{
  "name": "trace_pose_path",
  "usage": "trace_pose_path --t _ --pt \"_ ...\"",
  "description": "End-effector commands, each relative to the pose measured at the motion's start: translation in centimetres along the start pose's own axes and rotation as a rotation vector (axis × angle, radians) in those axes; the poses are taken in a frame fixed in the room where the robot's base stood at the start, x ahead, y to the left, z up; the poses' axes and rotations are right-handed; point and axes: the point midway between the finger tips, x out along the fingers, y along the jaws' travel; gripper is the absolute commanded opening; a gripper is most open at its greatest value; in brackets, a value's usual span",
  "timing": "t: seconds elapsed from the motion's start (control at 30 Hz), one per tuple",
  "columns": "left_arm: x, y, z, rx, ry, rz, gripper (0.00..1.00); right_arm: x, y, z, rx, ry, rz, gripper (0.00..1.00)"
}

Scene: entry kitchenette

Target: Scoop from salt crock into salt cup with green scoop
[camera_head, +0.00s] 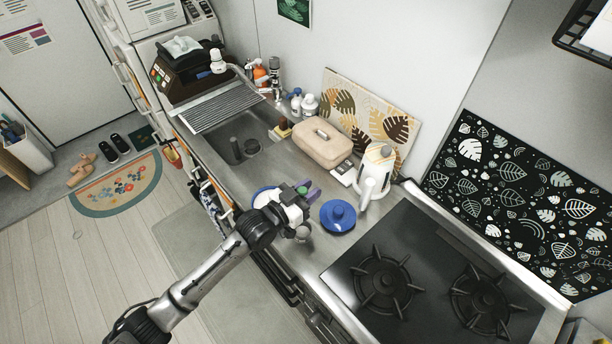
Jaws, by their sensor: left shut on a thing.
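A white-and-blue rim (262,192) shows behind the gripper, mostly hidden. I cannot tell which of these is the salt crock or the salt cup. My right gripper is out of view.
A white kettle (375,175) stands behind the blue dish. A beige case (322,146) lies by the wall. The sink (242,140) is to the left. The black stove (412,285) with its burners is at right.

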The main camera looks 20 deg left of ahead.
Motion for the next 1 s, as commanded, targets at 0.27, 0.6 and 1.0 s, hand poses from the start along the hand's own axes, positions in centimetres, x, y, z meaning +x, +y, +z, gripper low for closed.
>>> trace_pose_path --t 0.27,0.6,1.0 --pt "-1.1 1.4 -0.3 -0.001 0.002 0.028 0.0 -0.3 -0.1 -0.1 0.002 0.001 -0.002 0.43" --pt "-1.0 1.5 1.9 -0.003 0.002 0.028 0.0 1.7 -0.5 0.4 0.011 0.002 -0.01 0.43" --pt "-1.0 1.5 4.5 -0.003 0.002 0.028 0.0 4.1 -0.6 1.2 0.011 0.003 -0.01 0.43"
